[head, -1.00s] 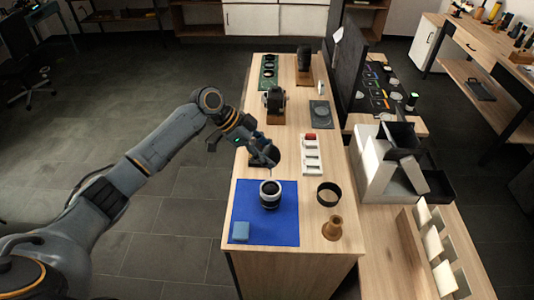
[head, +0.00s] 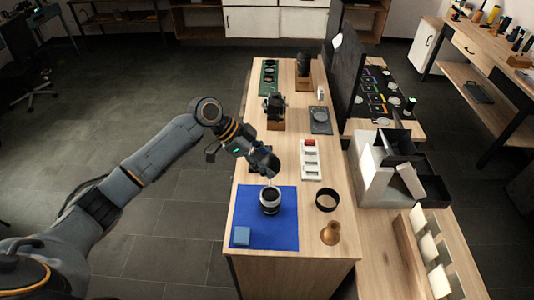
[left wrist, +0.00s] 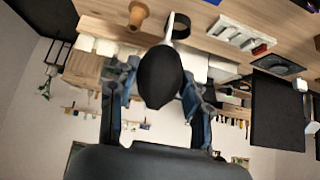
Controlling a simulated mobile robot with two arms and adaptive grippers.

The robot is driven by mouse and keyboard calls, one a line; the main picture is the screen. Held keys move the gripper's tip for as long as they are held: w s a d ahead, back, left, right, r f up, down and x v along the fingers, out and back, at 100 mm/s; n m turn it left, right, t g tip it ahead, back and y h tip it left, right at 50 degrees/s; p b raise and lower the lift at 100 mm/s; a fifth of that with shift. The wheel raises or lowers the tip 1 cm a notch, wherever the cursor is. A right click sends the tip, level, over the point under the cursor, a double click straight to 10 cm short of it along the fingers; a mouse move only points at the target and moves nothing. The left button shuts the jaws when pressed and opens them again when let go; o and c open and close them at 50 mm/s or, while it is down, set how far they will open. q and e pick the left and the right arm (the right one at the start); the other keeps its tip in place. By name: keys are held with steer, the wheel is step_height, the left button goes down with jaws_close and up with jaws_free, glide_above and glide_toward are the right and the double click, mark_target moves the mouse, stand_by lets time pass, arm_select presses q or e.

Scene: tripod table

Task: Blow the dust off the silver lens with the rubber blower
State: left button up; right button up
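The silver lens (head: 270,201) stands upright on the blue mat (head: 283,232), its dark glass facing up. The rubber blower (head: 266,163) is a black bulb with a thin pale nozzle. My left gripper (left wrist: 160,82) is shut on the blower, one finger on each side of the bulb. In the left wrist view the bulb (left wrist: 160,70) hides part of the scene behind it. In the head view the blower is just behind the lens, its nozzle pointing down towards the lens; I cannot tell the exact gap. My right gripper is not in view.
A light blue block (head: 241,236) lies on the mat. A black ring (head: 327,199) and a wooden, flared piece (head: 330,232) stand to the right. A white tray (head: 310,160), a camera (head: 274,104) and a dark panel (head: 344,95) are further back.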

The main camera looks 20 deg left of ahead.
arm_select(q)
steer(key=s, duration=0.2)
steer(key=s+d, duration=0.1)
steer(key=s, duration=0.1)
steer(key=shift+s+d, duration=0.1)
stand_by(0.8)
